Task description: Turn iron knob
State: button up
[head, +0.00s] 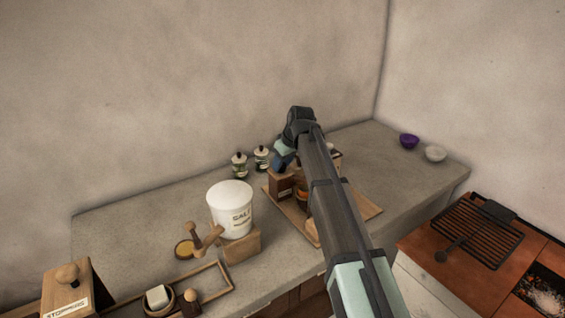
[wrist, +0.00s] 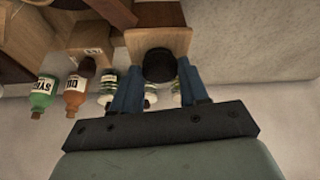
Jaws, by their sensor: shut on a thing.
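The iron knob (wrist: 159,66) is a dark round cap on the face of a light wooden block (wrist: 157,43) in the wrist view. My gripper (wrist: 161,72) has one blue finger on each side of the knob and is shut on it. In the head view my gripper (head: 283,160) is at the back of the counter, beside a wooden box (head: 281,187). The knob is hidden there behind my arm and gripper. How far the knob is turned cannot be told.
A green bottle (wrist: 44,92) and an orange bottle (wrist: 77,88) stand close to my gripper, with small jars (wrist: 108,88) nearer. A white salt tub (head: 230,210) is left of my arm. Purple (head: 409,141) and white (head: 435,153) bowls sit right, with clear counter between.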

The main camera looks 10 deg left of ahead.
jog(key=m, duration=0.2)
jog(key=m+t+h, duration=0.1)
jog(key=m, duration=0.1)
jog(key=shift+s+a+m, duration=0.2)
jog(key=shift+m, duration=0.1)
jog(key=m, duration=0.1)
jog(key=m+h, duration=0.1)
jog(key=m, duration=0.1)
jog(key=m+h, duration=0.1)
jog(key=shift+a+m+t, duration=0.25)
jog(key=shift+m+t, duration=0.05)
jog(key=shift+t, duration=0.1)
jog(key=m+h, duration=0.1)
jog(key=m, duration=0.3)
jog(key=shift+a+h, duration=0.2)
jog(key=shift+h, duration=0.2)
jog(key=shift+a+m+g+h, duration=0.1)
jog(key=shift+m+g+h, duration=0.4)
jog(key=shift+m, duration=1.6)
jog(key=o, duration=1.1)
jog(key=shift+c, duration=0.2)
jog(key=shift+h, duration=0.3)
